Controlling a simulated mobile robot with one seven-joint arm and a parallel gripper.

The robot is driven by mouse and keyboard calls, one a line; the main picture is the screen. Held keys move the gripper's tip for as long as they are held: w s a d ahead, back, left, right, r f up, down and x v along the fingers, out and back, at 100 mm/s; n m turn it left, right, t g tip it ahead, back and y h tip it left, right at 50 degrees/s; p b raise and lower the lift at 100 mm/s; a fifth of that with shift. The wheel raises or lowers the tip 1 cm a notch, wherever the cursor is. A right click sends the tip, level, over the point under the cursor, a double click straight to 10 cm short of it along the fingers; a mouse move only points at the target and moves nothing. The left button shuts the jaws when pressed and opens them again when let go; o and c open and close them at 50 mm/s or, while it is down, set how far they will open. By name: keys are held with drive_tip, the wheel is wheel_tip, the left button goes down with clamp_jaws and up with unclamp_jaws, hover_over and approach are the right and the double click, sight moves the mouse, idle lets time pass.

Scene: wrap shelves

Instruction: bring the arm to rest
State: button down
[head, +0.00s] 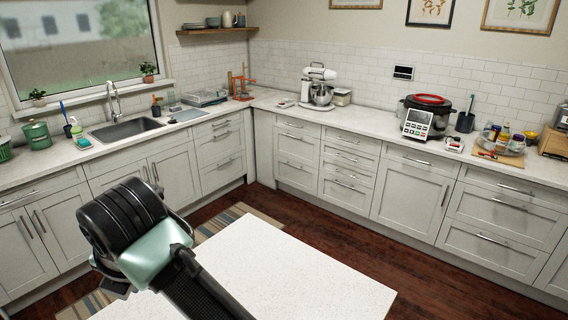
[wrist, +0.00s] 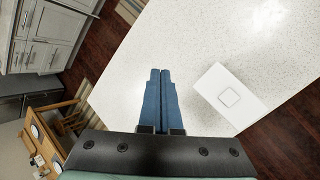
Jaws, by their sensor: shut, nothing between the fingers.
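My gripper (wrist: 159,100) shows in the wrist view with its two blue fingers side by side and touching, so it is shut and empty. It is above a white speckled countertop (wrist: 185,45). In the head view my arm rises at the lower left, bent, over the near countertop (head: 280,275); the gripper's fingers are not visible there.
A flat white box (wrist: 229,97) lies on the countertop right of my fingers. A wooden chair (wrist: 62,117) stands at the left. In the head view, counters along the walls hold a sink (head: 127,130), a stand mixer (head: 319,88) and a cooker (head: 427,117). Wood floor separates them.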

drive_tip(key=w+a+r+m+t+y, duration=0.2)
drive_tip(key=a+r+m+t+y, duration=0.15)
drive_tip(key=r+m, duration=0.45)
drive_tip(key=d+r+m+t+y+b, duration=0.1)
drive_tip(key=d+r+m+t, duration=0.25)
drive_tip(key=r, duration=0.45)
drive_tip(key=d+r+m+t+y+b, duration=0.1)
drive_tip(key=d+r+m+t+y, duration=0.15)
drive_tip(key=r+m+t, duration=0.4)
drive_tip(key=s+d+r+m+t+h, duration=0.5)
drive_tip(key=d+m, duration=0.3)
drive_tip(key=d, duration=0.2)
drive_tip(key=s+d+r+m+t+h+b, duration=0.1)
drive_tip(key=s+d+r+m+t+h, duration=0.3)
drive_tip(key=d+m, duration=0.5)
wheel_tip(320, 180, up, 3)
drive_tip(key=s+d+h, duration=0.2)
drive_tip(key=shift+d+t+h+b, duration=0.15)
drive_tip(key=shift+t+h+b, duration=0.15)
drive_tip(key=shift+t+h, duration=0.1)
